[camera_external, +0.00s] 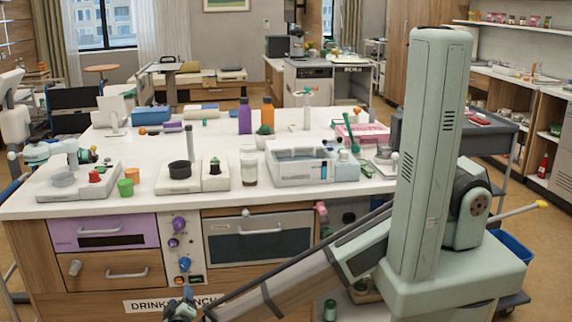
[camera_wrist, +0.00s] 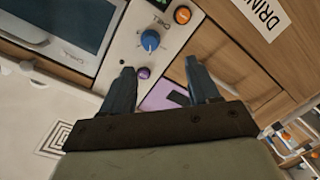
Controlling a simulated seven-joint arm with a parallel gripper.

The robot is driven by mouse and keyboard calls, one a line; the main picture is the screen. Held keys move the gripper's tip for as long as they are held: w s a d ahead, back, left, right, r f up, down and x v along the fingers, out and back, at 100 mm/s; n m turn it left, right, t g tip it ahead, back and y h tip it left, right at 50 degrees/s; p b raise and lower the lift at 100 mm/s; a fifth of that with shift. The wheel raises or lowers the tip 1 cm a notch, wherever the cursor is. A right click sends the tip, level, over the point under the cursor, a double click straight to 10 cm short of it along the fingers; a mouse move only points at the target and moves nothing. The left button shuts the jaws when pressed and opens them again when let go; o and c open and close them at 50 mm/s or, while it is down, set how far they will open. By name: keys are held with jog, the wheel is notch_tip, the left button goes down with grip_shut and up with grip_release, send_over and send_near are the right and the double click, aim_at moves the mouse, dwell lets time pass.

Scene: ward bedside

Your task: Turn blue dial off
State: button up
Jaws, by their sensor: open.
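The blue dial (camera_external: 184,264) is on the white control strip at the front of the counter, below two purple knobs (camera_external: 179,224). In the wrist view the blue dial (camera_wrist: 150,40) lies beyond my fingertips, with a small purple knob (camera_wrist: 143,73) closer, in the gap between the fingers. My gripper (camera_external: 181,304) is low in front of the counter at the bottom edge of the external view. In the wrist view my gripper (camera_wrist: 160,67) is open and empty, apart from the blue dial. The dial's setting is too small to read.
An orange knob (camera_wrist: 182,15) sits beside the blue dial. A purple drawer (camera_external: 105,232) and a wooden drawer with a handle (camera_external: 127,274) are left of the strip. An oven-like door with a handle (camera_external: 260,230) is right of it. The countertop holds bottles and appliances.

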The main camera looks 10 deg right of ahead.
aim_at(184, 267)
jog(key=w+m, duration=0.2)
jog(key=w, duration=0.2)
jog(key=w+r+m, duration=0.1)
jog(key=w+m, duration=0.1)
jog(key=w, duration=0.3)
jog(key=w+m, duration=0.2)
jog(key=w, duration=0.3)
jog(key=shift+d+r+t, duration=0.25)
jog(key=shift+t, duration=0.15)
jog(key=shift+c, duration=0.2)
jog(key=shift+s, duration=0.1)
jog(key=c, duration=1)
